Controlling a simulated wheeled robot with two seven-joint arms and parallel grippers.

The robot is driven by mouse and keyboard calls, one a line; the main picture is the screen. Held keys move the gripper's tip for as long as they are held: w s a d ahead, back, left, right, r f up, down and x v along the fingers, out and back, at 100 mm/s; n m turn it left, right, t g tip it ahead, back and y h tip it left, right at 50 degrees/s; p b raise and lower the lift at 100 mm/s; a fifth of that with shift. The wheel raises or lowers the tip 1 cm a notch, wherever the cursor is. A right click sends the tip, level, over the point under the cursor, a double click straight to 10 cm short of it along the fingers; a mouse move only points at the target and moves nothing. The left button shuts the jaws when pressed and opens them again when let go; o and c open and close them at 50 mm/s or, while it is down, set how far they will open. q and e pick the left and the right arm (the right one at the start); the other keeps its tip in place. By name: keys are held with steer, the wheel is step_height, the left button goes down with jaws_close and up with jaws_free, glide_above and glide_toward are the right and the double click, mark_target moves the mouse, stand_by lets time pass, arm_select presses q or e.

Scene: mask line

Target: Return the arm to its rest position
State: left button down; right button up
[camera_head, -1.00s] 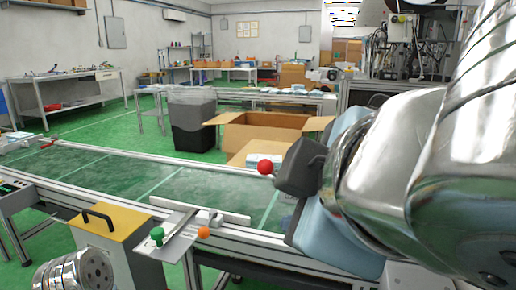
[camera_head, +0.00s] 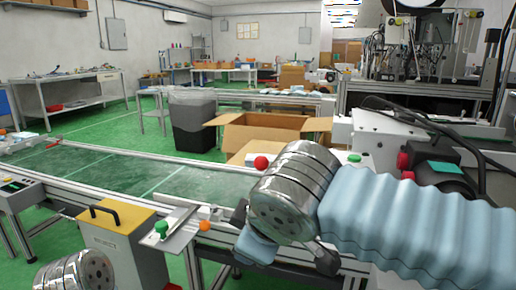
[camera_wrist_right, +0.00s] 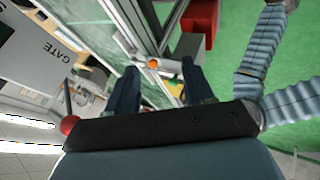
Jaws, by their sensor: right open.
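My right arm comes in from the right in the head view, with a pale blue ribbed sleeve and a shiny metal wrist. Its gripper (camera_head: 257,246) points down at the near edge of the conveyor, partly hidden by the wrist. In the right wrist view the two dark fingers of my right gripper (camera_wrist_right: 160,72) stand apart with nothing held between them. A shiny metal part of my left arm shows at the bottom left of the head view; the left gripper is out of sight.
A green conveyor (camera_head: 110,172) runs across the front. A yellow-topped box (camera_head: 128,222) with a black handle stands at its near side. Green (camera_head: 161,229) and orange (camera_head: 205,225) knobs sit close left of my right gripper. An open cardboard box (camera_head: 262,137) stands behind.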

steer(key=w+f+m+g+y+p, duration=0.1)
steer(key=w+f+m+g, duration=0.15)
steer(key=f, duration=1.05)
steer(key=w+f+m+g+y+p, duration=0.1)
steer(key=w+f+m+g, duration=0.2)
steer(key=f, duration=1.1)
steer(key=s+d+f+m, duration=0.3)
steer(key=s+d+f, duration=0.1)
steer(key=f, duration=0.4)
steer(key=s+d+f+m+p, duration=0.1)
steer(key=s+d+f+m, duration=0.2)
steer(key=f, duration=0.6)
steer(key=s+d+f+m, duration=0.4)
steer(key=s+d+f, duration=0.1)
steer(key=f, duration=0.3)
steer(key=shift+s+d+f+g+h+p, duration=0.25)
steer(key=shift+s+g+h, duration=0.2)
steer(key=shift+s, duration=0.3)
steer(key=shift+w+r, duration=0.1)
